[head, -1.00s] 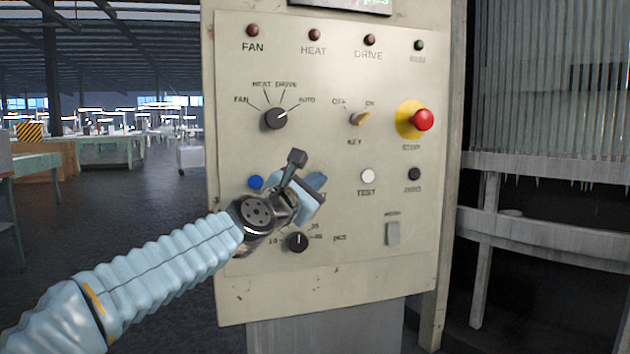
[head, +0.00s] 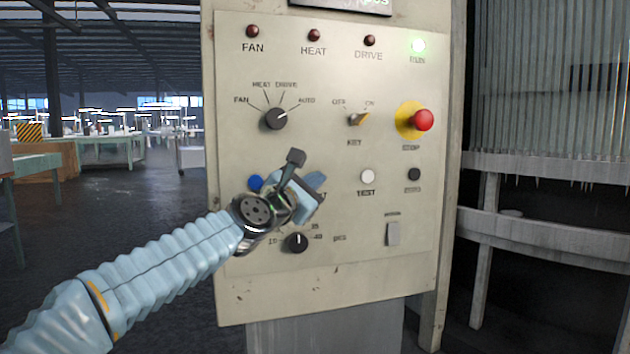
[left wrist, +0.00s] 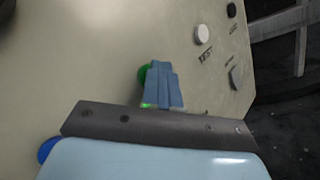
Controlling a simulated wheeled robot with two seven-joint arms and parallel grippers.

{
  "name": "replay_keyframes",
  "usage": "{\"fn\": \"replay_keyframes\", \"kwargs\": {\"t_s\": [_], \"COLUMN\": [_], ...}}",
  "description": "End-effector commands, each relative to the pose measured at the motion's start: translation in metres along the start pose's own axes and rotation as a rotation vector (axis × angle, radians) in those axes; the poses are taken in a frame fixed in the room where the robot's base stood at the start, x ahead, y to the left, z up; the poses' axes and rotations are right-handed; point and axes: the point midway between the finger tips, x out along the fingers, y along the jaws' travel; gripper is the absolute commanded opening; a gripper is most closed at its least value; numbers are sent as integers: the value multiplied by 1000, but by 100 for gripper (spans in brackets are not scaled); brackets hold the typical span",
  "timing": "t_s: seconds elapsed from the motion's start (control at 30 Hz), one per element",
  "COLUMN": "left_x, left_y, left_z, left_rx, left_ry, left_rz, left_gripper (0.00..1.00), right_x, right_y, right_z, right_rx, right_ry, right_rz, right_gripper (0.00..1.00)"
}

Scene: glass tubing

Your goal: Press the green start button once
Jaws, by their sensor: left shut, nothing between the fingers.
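The green start button (left wrist: 143,76) shows in the left wrist view as a green edge beside my left gripper's fingers. In the head view the button is hidden behind my gripper. My left gripper (head: 316,184) is shut and empty, its fingertips at the panel over the button; it also shows in the left wrist view (left wrist: 163,84). It looks to be touching the button, though the contact itself is hidden. The green RUN lamp (head: 418,46) at the panel's top right is lit. My right gripper is not in view.
The beige control panel (head: 330,215) carries a blue button (head: 255,182), a white TEST button (head: 367,176), a black button (head: 414,174), a red STOP button (head: 422,120) on yellow, a selector knob (head: 276,118), a key switch (head: 358,119) and a lower knob (head: 297,242).

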Motion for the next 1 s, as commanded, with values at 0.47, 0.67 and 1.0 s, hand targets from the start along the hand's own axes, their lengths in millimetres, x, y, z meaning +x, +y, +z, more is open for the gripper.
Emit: {"fn": "replay_keyframes", "kwargs": {"t_s": [0.47, 0.67, 1.0], "left_x": [-7, -11, -15], "left_y": [-4, -8, -11], "left_z": [6, 8, 12], "left_rx": [-1, 0, 0], "left_ry": [-1, 1, -1], "left_rz": [0, 1, 0], "left_gripper": [0, 0, 0], "right_x": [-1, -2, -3], "right_y": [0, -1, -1], "right_z": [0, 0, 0], "right_rx": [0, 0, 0], "right_ry": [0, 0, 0], "right_rz": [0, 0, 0], "right_gripper": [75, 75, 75]}}
